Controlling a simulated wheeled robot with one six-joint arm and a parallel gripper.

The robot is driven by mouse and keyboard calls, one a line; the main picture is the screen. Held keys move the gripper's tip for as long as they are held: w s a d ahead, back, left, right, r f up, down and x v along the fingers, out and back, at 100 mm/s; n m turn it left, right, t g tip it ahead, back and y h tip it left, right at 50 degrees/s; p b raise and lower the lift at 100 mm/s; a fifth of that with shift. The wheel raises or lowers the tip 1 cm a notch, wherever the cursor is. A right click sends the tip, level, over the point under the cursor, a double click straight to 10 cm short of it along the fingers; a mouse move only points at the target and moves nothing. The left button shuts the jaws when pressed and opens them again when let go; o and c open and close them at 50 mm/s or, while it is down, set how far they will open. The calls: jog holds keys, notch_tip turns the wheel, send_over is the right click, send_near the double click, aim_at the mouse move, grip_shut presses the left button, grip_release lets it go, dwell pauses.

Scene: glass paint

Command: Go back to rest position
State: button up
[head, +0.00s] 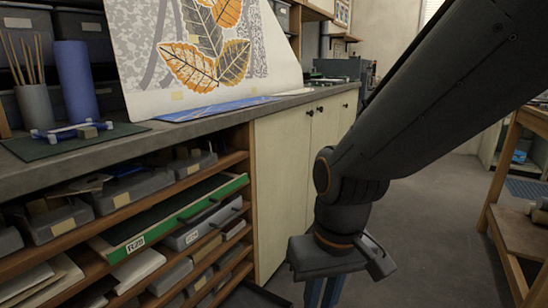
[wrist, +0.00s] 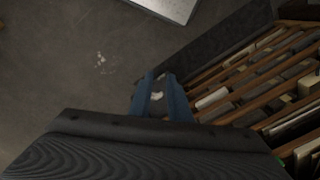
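My gripper (head: 324,292) hangs low in front of the workbench, to the right of its open shelves, with its blue fingers pointing down and cut off by the lower picture edge. In the wrist view the two blue fingers (wrist: 160,90) stand apart with a narrow gap between them. A small pale patch shows in that gap. It looks like a mark on the floor, and nothing is clearly held. My dark arm reaches in from the upper right of the head view.
The workbench top (head: 285,101) holds a leaf-patterned sheet (head: 205,50), a blue roll (head: 76,80) and a cup of sticks (head: 36,105). Shelves below hold boxes and a green-edged tray (head: 170,219). A wooden table (head: 520,235) stands at right. Grey floor (head: 430,225) lies between.

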jog(key=s+d+r+m+h+p, duration=0.1)
jog(key=s+d+r+m+p, duration=0.1)
jog(key=d+r+p, duration=0.9)
notch_tip(320, 180, up, 2)
jog(key=m+p, duration=0.1)
jog(key=p, duration=0.4)
jog(key=shift+s+d+r+p, duration=0.2)
jog(key=shift+d+p, duration=0.1)
jog(key=shift+p, duration=0.1)
jog(key=shift+w+a, duration=0.1)
jog(key=shift+a, duration=0.05)
dwell(0.4)
